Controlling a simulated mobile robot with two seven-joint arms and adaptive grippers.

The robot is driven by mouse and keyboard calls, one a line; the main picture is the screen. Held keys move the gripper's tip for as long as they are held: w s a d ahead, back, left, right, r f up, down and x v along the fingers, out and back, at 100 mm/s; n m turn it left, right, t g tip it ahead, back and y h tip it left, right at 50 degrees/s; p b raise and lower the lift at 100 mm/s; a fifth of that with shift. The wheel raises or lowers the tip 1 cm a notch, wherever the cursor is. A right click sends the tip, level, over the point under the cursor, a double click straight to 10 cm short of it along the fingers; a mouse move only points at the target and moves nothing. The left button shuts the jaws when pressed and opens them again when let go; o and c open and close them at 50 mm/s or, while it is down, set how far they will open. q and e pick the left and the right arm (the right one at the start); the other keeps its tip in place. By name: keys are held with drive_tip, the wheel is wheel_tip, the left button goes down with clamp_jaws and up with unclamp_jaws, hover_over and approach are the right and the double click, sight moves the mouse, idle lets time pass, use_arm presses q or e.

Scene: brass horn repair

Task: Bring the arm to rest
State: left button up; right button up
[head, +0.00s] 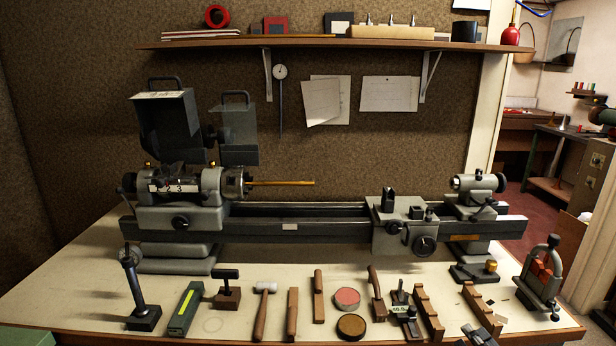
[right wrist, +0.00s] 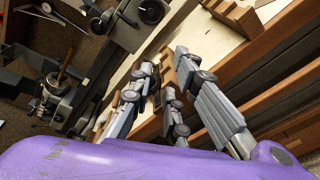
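My right gripper (head: 480,330) shows at the bottom edge of the head view, right of centre, in front of the stepped wooden blocks near the bench's front edge. In the right wrist view its jointed grey fingers (right wrist: 160,88) are spread apart. Bench edge and wood show between them, and I see nothing held. The purple shell of my own wrist fills the bottom of that view. My left gripper is in neither view.
A lathe (head: 300,222) spans the back of the bench (head: 90,270). Hand tools line the front, including a mallet (head: 264,308), a green box (head: 186,308) and a stepped wooden block (head: 428,312). A clamp-like stand (head: 540,275) is at right. A shelf (head: 350,43) hangs above.

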drive_tip(key=s+a+f+m+g+h+p, duration=0.1)
drive_tip(key=s+a+f+m+g, duration=0.1)
drive_tip(key=s+f+m, duration=0.5)
drive_tip(key=s+a+f+m+g, duration=0.2)
drive_tip(key=s+a+f+m, duration=0.1)
drive_tip(key=s+f+m, duration=0.45)
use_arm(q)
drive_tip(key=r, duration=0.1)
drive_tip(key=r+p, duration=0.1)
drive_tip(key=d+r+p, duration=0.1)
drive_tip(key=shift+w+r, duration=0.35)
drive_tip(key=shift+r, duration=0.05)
use_arm(e)
drive_tip(key=s+a+f+m+g, duration=0.1)
drive_tip(key=s+a+f+m, duration=0.2)
drive_tip(key=s, duration=0.4)
drive_tip(key=s+a+f+m+g, duration=0.1)
drive_tip(key=s+a+f+m, duration=0.2)
drive_tip(key=s, duration=0.4)
drive_tip(key=s+a+f+m+g, duration=0.2)
drive_tip(key=s+a+f+m, duration=0.1)
drive_tip(key=s, duration=0.4)
drive_tip(key=shift+a+m, duration=0.35)
drive_tip(key=shift+a, duration=0.3)
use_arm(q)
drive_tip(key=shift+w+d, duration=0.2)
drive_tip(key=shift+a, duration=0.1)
